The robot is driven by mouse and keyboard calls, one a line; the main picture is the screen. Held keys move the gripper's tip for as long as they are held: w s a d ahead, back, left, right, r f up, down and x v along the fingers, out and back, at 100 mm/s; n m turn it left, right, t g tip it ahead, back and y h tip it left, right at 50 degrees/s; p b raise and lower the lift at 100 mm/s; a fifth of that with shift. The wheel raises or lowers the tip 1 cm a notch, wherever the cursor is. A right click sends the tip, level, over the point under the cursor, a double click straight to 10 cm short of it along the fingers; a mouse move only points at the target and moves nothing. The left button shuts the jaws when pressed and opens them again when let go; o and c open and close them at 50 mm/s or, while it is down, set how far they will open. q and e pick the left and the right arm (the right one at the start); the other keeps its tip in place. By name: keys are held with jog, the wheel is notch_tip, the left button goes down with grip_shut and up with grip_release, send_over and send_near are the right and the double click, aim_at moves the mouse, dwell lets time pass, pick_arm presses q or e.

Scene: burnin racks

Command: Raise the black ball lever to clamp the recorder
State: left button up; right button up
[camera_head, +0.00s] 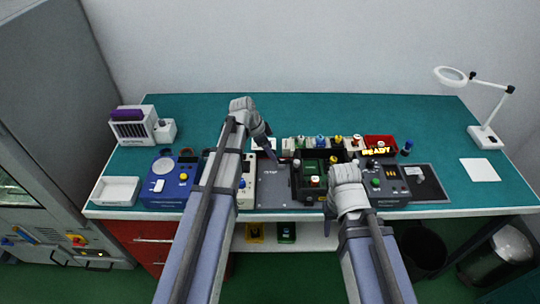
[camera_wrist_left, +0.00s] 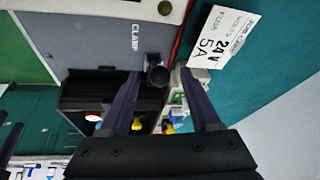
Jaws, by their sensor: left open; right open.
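In the left wrist view, the black ball lever (camera_wrist_left: 158,76) shows its dark round end beside a grey panel marked CLAMP (camera_wrist_left: 136,38). My left gripper (camera_wrist_left: 158,78) is open, with one finger on either side of the ball; contact cannot be told. In the head view my left gripper (camera_head: 268,150) is over the back of the dark grey plate (camera_head: 272,196), and the lever is too small to make out. My right gripper (camera_head: 328,212) is open near the bench front, mostly hidden by its wrist. I cannot tell which part is the recorder.
A black open box (camera_head: 297,184) with coloured parts is right of the plate. A row of small coloured devices (camera_head: 320,142) stands behind it, with a red bin (camera_head: 380,142). A blue device (camera_head: 168,186) and white tray (camera_head: 116,190) are left. The bench back (camera_head: 330,108) is clear.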

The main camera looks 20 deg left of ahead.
pick_arm(q)
jog(key=shift+d+f, duration=0.1)
grip_shut()
dwell(0.5)
dwell(0.9)
